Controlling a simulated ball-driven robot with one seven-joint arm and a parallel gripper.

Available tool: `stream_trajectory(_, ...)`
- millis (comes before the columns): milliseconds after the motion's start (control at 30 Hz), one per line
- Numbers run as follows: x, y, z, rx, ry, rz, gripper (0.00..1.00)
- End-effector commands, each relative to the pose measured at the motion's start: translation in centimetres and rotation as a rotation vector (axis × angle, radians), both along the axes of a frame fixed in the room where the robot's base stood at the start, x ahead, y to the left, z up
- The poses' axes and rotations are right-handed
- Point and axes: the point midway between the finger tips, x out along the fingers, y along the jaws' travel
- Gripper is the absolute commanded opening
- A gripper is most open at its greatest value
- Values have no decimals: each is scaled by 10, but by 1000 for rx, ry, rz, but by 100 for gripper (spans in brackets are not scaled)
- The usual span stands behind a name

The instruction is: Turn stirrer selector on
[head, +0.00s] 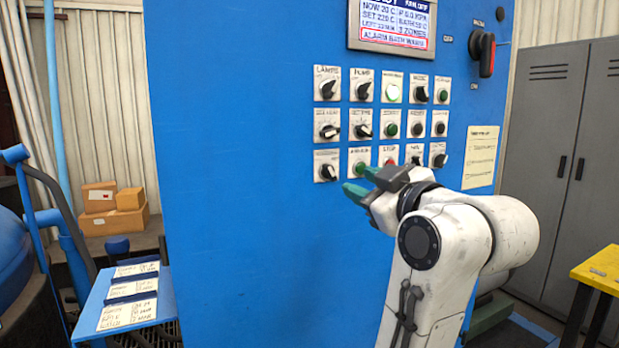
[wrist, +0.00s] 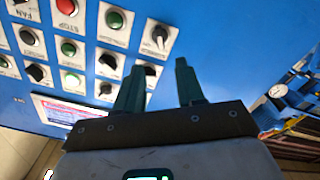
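The blue control panel (head: 240,150) carries rows of selectors and push buttons. A black selector knob (head: 326,170) on a white plate sits at the bottom left of the grid; it also shows in the wrist view (wrist: 160,38), just beyond my fingertips. Its small label is not clearly readable, so I cannot tell for sure which knob is the stirrer selector. My gripper (head: 359,181) is in front of the lower row, right of that knob and apart from it in the head picture. In the wrist view its two green fingers (wrist: 160,66) are spread with nothing between them.
A green button (head: 360,158) and a red stop button (head: 389,156) are close to my fingers. More selectors (head: 327,131) sit above. A display (head: 392,25) and a main switch (head: 483,50) are higher up. A blue shelf with cards (head: 90,325) stands at left, grey lockers (head: 568,150) at right.

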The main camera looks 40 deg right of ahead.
Motion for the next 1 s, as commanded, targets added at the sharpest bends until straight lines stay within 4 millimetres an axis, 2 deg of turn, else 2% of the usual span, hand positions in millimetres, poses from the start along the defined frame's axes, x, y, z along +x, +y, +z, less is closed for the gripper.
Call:
stream_trajectory(500,81,-22,-1,4,5,2,38)
stream_trajectory(700,97,-27,-1,2,4,1,38)
stream_trajectory(1000,99,-28,-2,2,3,2,38)
